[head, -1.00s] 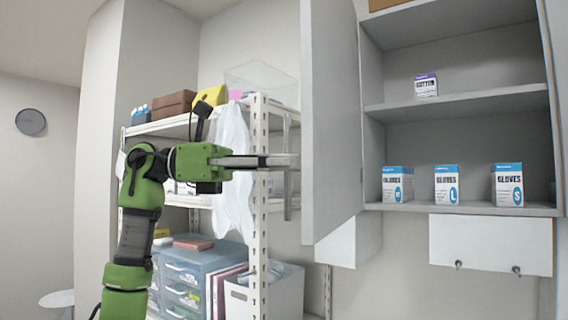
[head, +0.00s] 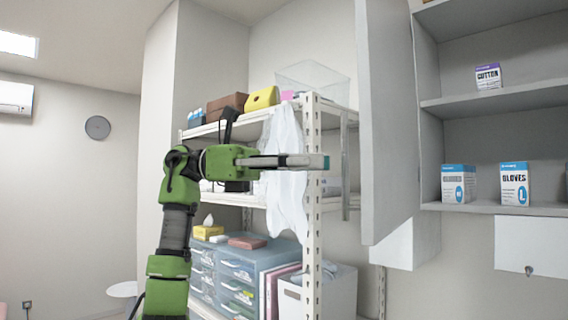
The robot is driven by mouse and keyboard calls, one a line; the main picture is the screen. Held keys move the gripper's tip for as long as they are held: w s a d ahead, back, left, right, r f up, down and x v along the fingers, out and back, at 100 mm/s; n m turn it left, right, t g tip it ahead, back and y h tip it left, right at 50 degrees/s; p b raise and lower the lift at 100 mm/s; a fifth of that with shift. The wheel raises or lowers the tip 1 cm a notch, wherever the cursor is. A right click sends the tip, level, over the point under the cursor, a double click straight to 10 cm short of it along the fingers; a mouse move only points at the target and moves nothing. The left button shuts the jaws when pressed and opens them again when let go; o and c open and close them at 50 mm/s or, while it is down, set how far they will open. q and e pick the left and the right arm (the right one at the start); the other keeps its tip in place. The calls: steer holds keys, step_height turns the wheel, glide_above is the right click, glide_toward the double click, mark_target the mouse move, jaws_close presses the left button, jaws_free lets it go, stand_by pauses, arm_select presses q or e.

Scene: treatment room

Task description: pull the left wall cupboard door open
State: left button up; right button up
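The left wall cupboard door (head: 388,130) stands wide open in the head view, swung out from the cupboard's left side. Its metal bar handle (head: 345,172) is on the outer face, which is turned left. My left gripper (head: 322,162) points right at the handle's height. Its fingertips end just left of the handle in the picture, with a small gap. I see the fingers from the side, so their opening is hidden. My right gripper is not in view.
The open cupboard (head: 492,104) holds glove boxes (head: 515,184) and a cotton box (head: 488,77). Behind my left arm, a white shelving unit (head: 313,225) carries drawers (head: 235,270), a clear bin (head: 312,80) and a hanging plastic bag (head: 285,170). Left of the arm is open room.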

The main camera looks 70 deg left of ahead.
arm_select(q)
steer(key=v, duration=0.6)
steer(key=shift+s, duration=0.1)
stand_by(0.5)
